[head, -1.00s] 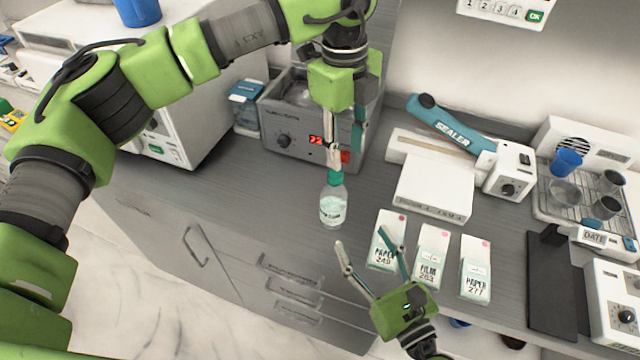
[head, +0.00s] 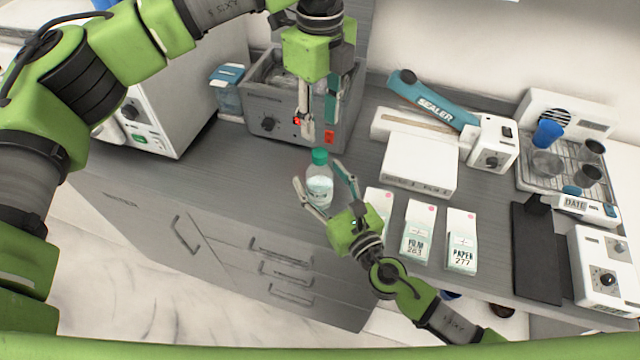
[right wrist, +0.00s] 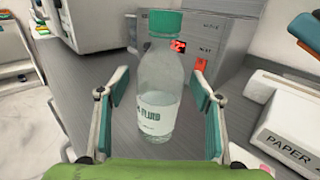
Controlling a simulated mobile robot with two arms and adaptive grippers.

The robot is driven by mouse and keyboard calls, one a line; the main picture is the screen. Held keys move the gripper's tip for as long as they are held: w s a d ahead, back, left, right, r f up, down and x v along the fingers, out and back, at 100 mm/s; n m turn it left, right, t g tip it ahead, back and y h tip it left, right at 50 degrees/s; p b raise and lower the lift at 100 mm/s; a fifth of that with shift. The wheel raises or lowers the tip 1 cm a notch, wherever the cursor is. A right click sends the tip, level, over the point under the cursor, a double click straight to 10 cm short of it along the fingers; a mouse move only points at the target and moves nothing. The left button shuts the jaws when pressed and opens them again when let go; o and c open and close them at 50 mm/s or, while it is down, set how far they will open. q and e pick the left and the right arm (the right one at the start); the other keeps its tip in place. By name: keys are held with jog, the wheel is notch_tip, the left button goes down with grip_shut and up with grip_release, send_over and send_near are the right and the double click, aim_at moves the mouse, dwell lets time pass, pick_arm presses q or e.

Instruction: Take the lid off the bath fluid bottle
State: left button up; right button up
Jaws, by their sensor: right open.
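The bath fluid bottle (head: 319,189) stands upright near the counter's front edge, clear with a white label and pale fluid. Its green lid (head: 320,156) is on. In the right wrist view the bottle (right wrist: 158,100) stands between the open fingers with a gap on each side, lid (right wrist: 164,23) at the top edge. My right gripper (head: 318,172) is open, its fingers on either side of the bottle, apparently not touching it. My left gripper (head: 318,128) points down above and behind the lid. Its fingers are apart and hold nothing I can see.
A grey bath unit (head: 265,105) with a red display stands behind the bottle. Several labelled pouches (head: 418,235) lie to the right, before a white box (head: 420,165) and the blue-handled sealer (head: 435,103). Bare counter (head: 230,165) lies left of the bottle.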

pick_arm(q)
jog(key=shift+w, duration=0.1)
pick_arm(e)
jog(key=shift+w+a, duration=0.25)
jog(key=shift+w, duration=0.2)
jog(key=shift+c, duration=0.4)
